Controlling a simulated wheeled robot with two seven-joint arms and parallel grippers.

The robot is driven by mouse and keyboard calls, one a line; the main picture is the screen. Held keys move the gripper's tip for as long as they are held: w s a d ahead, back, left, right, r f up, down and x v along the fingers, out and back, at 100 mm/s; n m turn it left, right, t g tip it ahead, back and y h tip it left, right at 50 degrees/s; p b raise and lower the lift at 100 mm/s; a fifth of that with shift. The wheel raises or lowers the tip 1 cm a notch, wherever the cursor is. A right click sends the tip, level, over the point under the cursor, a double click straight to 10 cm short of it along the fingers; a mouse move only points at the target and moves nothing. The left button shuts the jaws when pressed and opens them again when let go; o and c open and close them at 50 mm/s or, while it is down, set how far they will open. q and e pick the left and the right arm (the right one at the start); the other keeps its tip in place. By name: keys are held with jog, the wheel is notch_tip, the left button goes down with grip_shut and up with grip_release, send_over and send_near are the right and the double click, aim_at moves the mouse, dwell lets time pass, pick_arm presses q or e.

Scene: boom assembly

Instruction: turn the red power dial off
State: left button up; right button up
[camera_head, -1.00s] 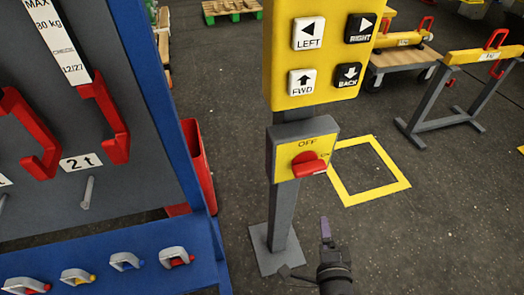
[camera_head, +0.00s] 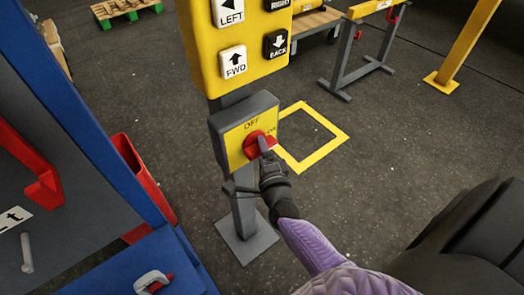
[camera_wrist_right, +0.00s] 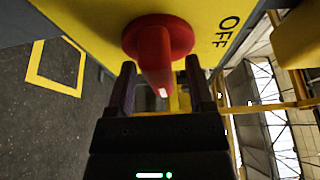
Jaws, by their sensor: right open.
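The red power dial (camera_head: 259,144) sits on the yellow face of a grey box (camera_head: 232,149) on a post, below a yellow button panel. Its handle points right, away from the OFF label above it. In the right wrist view the dial (camera_wrist_right: 157,45) has its handle between the two fingers of my right gripper (camera_wrist_right: 162,82). The fingers stand apart, one on each side of the handle, with gaps visible. In the head view my right gripper (camera_head: 268,158) is right at the dial and partly covers it. My left gripper is not in view.
The yellow panel (camera_head: 205,55) with direction buttons is above the box. A blue rack (camera_head: 80,110) with red handles stands at left, beside a red bin (camera_head: 145,180). A yellow floor square (camera_head: 335,150) lies behind the post on open dark floor.

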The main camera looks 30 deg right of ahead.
jog(key=c, duration=0.7)
grip_shut()
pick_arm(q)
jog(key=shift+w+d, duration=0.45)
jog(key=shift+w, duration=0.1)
